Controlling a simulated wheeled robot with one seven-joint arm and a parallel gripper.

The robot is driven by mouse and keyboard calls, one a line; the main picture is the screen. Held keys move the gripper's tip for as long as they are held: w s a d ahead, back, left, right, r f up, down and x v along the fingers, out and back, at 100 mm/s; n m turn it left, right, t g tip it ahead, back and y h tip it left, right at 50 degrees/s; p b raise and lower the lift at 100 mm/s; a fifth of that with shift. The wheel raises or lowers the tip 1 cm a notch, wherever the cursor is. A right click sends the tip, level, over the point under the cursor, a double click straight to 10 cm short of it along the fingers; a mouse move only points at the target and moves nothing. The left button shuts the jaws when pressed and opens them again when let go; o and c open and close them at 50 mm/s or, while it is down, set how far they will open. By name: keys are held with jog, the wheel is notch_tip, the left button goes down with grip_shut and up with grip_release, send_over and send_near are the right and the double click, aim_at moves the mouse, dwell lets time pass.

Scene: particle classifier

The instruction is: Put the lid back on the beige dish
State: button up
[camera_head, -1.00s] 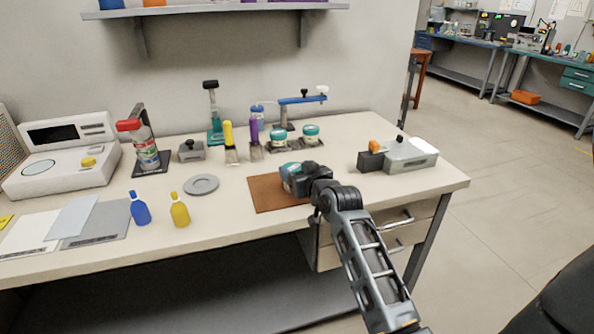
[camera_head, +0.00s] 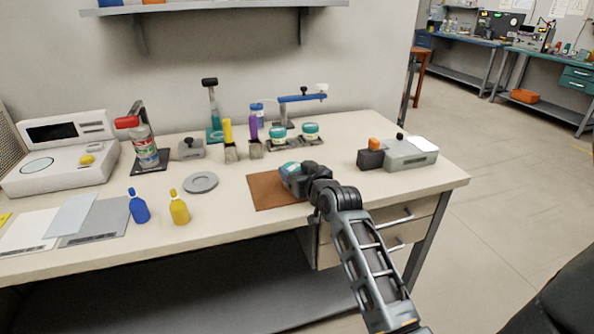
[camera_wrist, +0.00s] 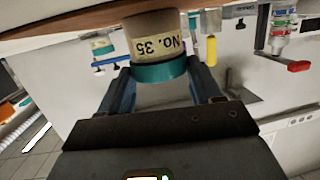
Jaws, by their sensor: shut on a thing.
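The beige dish (camera_wrist: 152,32) with its "No. 35" label shows in the wrist view, which is upside down. The teal lid (camera_wrist: 160,74) lies against the dish's rim, level with no clear gap visible. My gripper (camera_wrist: 162,84) is shut on the teal lid, one finger at each side. In the head view my gripper (camera_head: 292,180) is over the right part of the brown mat (camera_head: 268,192). A bit of teal shows at the fingers there, and the dish is mostly hidden behind the gripper.
Two teal-lidded jars (camera_head: 311,130) stand behind the mat. A grey device (camera_head: 411,155) is to the right. A grey disc (camera_head: 201,183), a yellow bottle (camera_head: 179,210) and a blue bottle (camera_head: 139,208) are to the left. The table's front edge is bare near the mat.

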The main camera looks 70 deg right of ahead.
jog(key=shift+f, duration=0.15)
jog(key=o, duration=1.1)
jog(key=shift+s, duration=0.1)
